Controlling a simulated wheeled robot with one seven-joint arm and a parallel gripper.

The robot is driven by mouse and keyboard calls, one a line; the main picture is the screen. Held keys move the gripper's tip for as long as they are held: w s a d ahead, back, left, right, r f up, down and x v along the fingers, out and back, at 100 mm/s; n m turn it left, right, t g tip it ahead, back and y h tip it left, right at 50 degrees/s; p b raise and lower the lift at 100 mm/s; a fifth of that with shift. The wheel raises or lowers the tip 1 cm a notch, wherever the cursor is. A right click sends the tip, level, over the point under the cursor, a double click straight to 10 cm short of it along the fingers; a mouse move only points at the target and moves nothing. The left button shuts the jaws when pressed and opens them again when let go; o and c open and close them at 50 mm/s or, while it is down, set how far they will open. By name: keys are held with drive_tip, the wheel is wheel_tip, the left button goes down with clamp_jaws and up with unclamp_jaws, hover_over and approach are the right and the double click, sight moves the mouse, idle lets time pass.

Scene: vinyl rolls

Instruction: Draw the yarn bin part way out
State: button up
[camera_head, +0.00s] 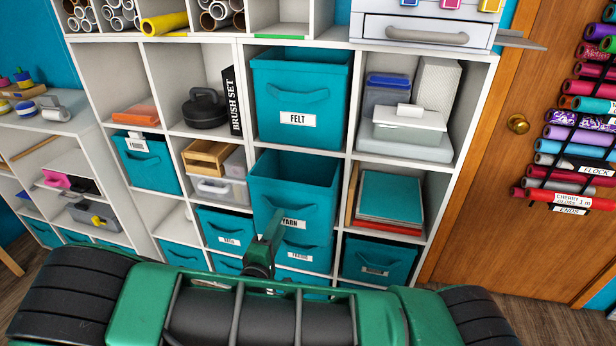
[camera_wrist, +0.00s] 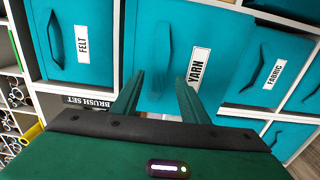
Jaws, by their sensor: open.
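The teal yarn bin (camera_head: 287,178), labelled YARN, is in the middle column of the white shelf, below the felt bin (camera_head: 300,95). It stands out from its compartment; its open top shows and its front overlaps the fabric bin (camera_head: 300,250) below. My gripper (camera_head: 270,232) is in front of the yarn bin's lower front, beside the label. In the wrist view my open fingers (camera_wrist: 158,85) point at the yarn bin's front (camera_wrist: 180,30), with the YARN label by the right finger. Contact with the bin's handle cannot be told.
The shelf (camera_head: 348,140) holds other teal bins, boxes and a black kettle-like pot (camera_head: 205,108). A wooden door (camera_head: 500,210) with a rack of vinyl rolls (camera_head: 580,130) is on the right. A low white shelf (camera_head: 60,150) is on the left.

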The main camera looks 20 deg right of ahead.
drive_tip(key=shift+v, duration=1.7)
drive_tip(key=s+d+r+m+g, duration=0.35)
drive_tip(key=d+m+g, duration=0.3)
drive_tip(key=d, duration=0.45)
drive_tip(key=s+d+r+m+g, duration=0.2)
drive_tip(key=s+d+m+g, duration=0.25)
drive_tip(key=d+g, duration=0.55)
drive_tip(key=s+d+r+m+t+y, duration=0.1)
drive_tip(key=s+d+r+m+y, duration=0.2)
drive_tip(key=s, duration=0.6)
drive_tip(key=s+d+r+m+t+y, duration=0.1)
drive_tip(key=s+d+r+m+y, duration=0.2)
drive_tip(key=s+r+y, duration=0.4)
drive_tip(key=s+r, duration=0.2)
drive_tip(key=s, duration=0.1)
drive_tip(key=shift+y, duration=0.4)
